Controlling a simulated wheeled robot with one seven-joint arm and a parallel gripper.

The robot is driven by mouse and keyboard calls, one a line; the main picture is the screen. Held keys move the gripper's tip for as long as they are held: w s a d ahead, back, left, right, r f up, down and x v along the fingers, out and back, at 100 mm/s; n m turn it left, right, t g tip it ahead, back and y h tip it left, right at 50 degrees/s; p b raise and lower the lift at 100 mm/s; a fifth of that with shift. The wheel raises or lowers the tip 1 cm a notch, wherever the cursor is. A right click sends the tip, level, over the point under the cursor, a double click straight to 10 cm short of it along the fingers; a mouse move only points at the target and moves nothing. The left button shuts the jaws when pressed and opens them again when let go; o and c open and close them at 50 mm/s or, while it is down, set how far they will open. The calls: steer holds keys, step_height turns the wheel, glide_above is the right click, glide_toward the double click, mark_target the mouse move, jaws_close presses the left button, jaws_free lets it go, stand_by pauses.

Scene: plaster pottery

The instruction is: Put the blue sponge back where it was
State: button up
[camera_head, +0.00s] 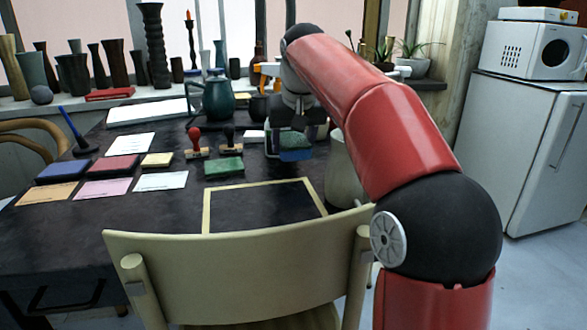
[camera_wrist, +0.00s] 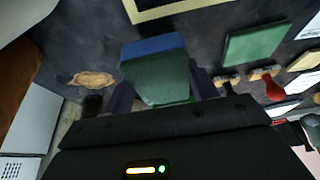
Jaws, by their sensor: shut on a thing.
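My gripper (camera_head: 297,136) is over the dark table, right of the stamps, with its fingers pointing down. It is shut on the blue sponge (camera_head: 296,155), which shows below the fingers as a blue block with a greenish upper part. In the wrist view the sponge (camera_wrist: 155,76) sits between the two dark fingers of my gripper (camera_wrist: 163,92), with a blue band at its far end. I cannot tell whether the sponge touches the table.
A pale cylindrical pot (camera_head: 343,172) stands close on the right. A light frame (camera_head: 208,210) lies in front, near a chair (camera_head: 240,270). A teal pitcher (camera_head: 218,98) stands behind.

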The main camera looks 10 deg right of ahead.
mark_target(294, 158)
step_height(294, 158, down, 4)
steer(key=shift+f+b, duration=0.15)
steer(key=shift+b, duration=0.55)
steer(key=o, duration=0.9)
steer(key=shift+f, duration=0.1)
steer(key=p+v, duration=0.3)
steer(key=v, duration=0.9)
